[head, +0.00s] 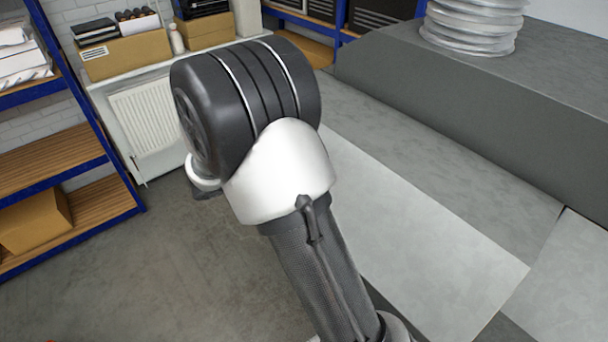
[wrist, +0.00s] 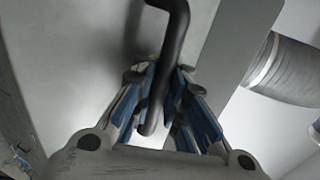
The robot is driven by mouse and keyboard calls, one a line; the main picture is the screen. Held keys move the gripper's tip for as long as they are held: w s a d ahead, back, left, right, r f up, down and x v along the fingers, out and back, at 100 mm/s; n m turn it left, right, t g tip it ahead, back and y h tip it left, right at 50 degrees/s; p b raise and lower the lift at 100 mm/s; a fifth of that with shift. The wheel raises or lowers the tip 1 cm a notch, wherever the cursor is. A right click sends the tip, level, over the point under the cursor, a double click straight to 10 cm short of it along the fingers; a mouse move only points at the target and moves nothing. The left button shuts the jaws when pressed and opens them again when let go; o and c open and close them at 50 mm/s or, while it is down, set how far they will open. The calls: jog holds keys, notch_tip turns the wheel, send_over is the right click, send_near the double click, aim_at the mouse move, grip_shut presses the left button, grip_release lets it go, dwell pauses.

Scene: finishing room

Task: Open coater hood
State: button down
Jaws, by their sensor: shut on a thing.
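In the wrist view my gripper (wrist: 160,78) has its two blue-padded fingers closed around a dark, bent handle (wrist: 174,38). The handle's lower end shows between the fingers. Behind it is a plain grey panel (wrist: 75,55), which looks like the coater hood. How far the hood stands open cannot be told from this close view. In the head view my own arm covers the middle, and the gripper's fingers and the handle are hidden behind it. A large grey machine body (head: 450,110) fills the right side there.
A ribbed duct (head: 472,25) rises from the machine top and a duct also shows in the wrist view (wrist: 290,75). At left stands a blue-framed shelf (head: 60,165) with wooden boards. A white radiator (head: 148,125) is on the back wall. The floor (head: 150,270) at lower left is clear.

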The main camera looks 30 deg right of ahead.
notch_tip(320, 180, up, 8)
jog(key=d, duration=0.1)
jog(key=shift+w+d, duration=0.15)
jog(key=shift+d, duration=0.05)
jog(key=c, duration=2.1)
grip_release()
jog(key=shift+o, duration=1.4)
jog(key=shift+a, duration=0.4)
jog(key=shift+o, duration=1.1)
jog(key=shift+d, duration=0.25)
jog(key=shift+a, duration=0.1)
